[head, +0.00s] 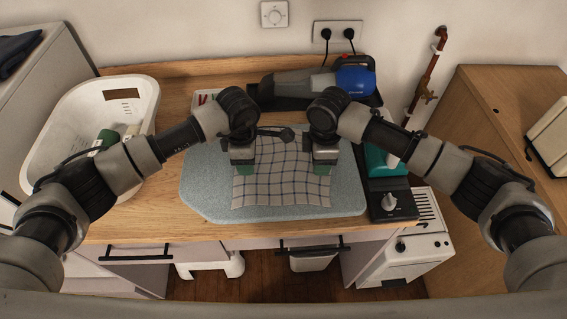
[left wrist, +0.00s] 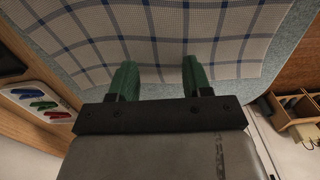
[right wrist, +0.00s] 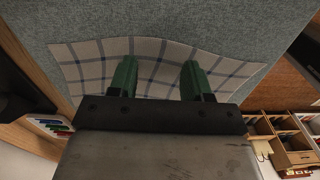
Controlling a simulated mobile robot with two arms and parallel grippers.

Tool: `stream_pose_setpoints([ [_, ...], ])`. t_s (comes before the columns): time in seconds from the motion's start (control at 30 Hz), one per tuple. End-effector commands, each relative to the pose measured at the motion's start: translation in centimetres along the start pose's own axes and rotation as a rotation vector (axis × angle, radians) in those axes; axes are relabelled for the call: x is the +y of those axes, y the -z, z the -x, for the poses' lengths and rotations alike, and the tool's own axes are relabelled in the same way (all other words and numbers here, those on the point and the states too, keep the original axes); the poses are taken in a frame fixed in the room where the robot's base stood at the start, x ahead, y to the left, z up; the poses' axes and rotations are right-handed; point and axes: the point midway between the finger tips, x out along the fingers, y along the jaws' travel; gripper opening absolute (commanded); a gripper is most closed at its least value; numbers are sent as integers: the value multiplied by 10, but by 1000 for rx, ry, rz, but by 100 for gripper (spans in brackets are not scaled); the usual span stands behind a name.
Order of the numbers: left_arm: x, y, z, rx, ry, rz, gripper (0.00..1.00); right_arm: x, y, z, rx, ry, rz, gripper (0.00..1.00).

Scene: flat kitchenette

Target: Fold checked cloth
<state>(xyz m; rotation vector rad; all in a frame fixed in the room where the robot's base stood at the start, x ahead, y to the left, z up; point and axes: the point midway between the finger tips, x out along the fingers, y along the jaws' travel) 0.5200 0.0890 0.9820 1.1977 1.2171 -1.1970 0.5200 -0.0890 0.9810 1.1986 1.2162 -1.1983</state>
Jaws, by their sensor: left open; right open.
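The checked cloth (head: 282,180), off-white with dark blue lines, lies spread and slightly wavy on a pale blue-grey mat (head: 210,190). My left gripper (head: 243,172) is open over the cloth's left part; its green fingers (left wrist: 158,80) show apart in the left wrist view, with the cloth (left wrist: 150,40) beyond and between them. My right gripper (head: 325,172) is open over the cloth's right part; its fingers (right wrist: 159,80) show apart over the cloth (right wrist: 150,60) in the right wrist view. Whether the fingers touch the cloth is unclear. My arms hide parts of its far side.
A white basket (head: 75,125) with bottles stands at the left. A blue-ended appliance (head: 350,82) lies on a dark tray behind my grippers. A black-and-green device (head: 390,198) sits right of the mat. The mat's left and front margins are clear.

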Motion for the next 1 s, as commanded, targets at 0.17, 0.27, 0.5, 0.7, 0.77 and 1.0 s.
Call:
stream_pose_setpoints([
  [0.17,0,0,0,0,0,0,49,0,0,0,0,0,0,49],
  [0.27,0,0,-2,0,0,0,49,0,0,-2,0,0,0,49],
  [0.5,0,0,-2,0,1,0,34,0,0,-2,-1,0,0,34],
  [0.7,0,0,-2,0,1,0,18,0,0,-2,-1,0,0,18],
  [0.77,0,0,-2,0,1,0,14,0,0,-2,-1,0,0,14],
  [1.0,0,0,-2,1,1,0,0,0,0,-2,-1,1,-1,0],
])
